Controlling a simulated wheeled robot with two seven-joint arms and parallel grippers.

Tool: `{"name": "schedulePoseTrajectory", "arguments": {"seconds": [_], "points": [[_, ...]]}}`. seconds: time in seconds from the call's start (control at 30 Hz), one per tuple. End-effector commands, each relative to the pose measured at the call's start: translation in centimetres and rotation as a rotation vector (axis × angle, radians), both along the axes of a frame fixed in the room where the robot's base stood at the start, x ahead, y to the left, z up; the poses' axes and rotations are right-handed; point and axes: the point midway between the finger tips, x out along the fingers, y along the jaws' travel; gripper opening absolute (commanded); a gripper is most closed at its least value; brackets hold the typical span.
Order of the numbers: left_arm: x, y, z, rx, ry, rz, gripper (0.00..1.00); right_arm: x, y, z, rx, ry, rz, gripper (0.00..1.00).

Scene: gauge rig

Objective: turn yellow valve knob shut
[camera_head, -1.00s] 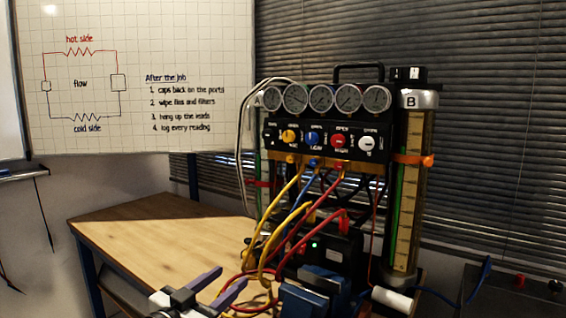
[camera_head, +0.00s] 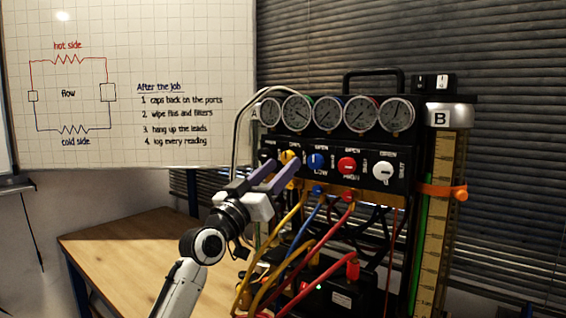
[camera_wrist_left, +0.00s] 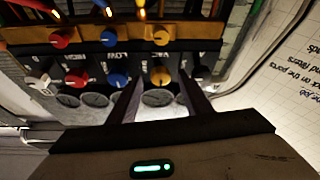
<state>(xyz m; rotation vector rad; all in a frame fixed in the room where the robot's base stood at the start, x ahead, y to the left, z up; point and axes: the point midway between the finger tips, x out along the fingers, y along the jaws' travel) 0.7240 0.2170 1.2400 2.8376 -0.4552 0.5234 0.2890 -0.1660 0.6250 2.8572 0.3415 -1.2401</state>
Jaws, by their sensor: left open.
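The yellow valve knob (camera_head: 290,157) is on the front of the black gauge panel (camera_head: 335,172), left of the blue knob, and is partly hidden by my fingers in the head view. My left gripper (camera_head: 287,165) has its two purple fingers apart, pointing at this knob. In the left wrist view the panel is upside down and the yellow knob (camera_wrist_left: 160,75) shows in the gap between the fingertips (camera_wrist_left: 162,88). The gripper looks open, not closed on the knob. I cannot tell how far the fingertips reach past it. My right gripper is not in view.
The blue knob (camera_head: 317,161), red knob (camera_head: 347,165) and white knob (camera_head: 383,170) sit right of the yellow one. Round gauges (camera_head: 328,113) are above. Yellow, blue and red hoses (camera_head: 270,250) hang below. The wooden table (camera_head: 130,250) is clear at left.

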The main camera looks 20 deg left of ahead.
Motion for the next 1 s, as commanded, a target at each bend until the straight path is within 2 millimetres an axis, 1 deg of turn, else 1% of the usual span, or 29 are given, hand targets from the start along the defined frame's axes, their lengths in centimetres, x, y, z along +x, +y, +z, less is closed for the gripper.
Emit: {"name": "schedulePoseTrajectory", "arguments": {"seconds": [0.1, 0.2, 0.33, 0.5, 0.57, 0.7, 0.77, 0.87, 1.0], "points": [[1.1, -0.3, 0.5, 0.001, 0.000, 0.001, 0.45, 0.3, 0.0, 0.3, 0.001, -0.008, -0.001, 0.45], [1.6, -0.5, 0.7, 0.000, 0.000, 0.000, 0.45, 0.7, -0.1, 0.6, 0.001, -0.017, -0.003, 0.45], [1.8, -0.5, 0.7, 0.001, 0.000, 0.000, 0.45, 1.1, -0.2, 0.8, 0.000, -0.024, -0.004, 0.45], [1.8, -0.5, 0.7, 0.001, 0.000, 0.000, 0.45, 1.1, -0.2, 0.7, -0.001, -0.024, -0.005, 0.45], [1.8, -0.5, 0.7, 0.001, 0.000, 0.001, 0.37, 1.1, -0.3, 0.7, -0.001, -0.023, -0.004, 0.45], [1.8, -0.5, 0.7, 0.001, 0.000, 0.001, 0.13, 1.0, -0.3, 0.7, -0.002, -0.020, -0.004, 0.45], [1.8, -0.5, 0.7, 0.001, 0.000, 0.001, 0.04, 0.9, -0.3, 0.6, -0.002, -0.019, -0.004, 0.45], [1.8, -0.5, 0.6, 0.003, -0.001, 0.001, 0.04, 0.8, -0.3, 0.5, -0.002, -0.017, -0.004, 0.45], [1.8, -0.4, 0.4, 0.022, -0.006, 0.003, 0.04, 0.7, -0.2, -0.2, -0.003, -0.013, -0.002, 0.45]]}}
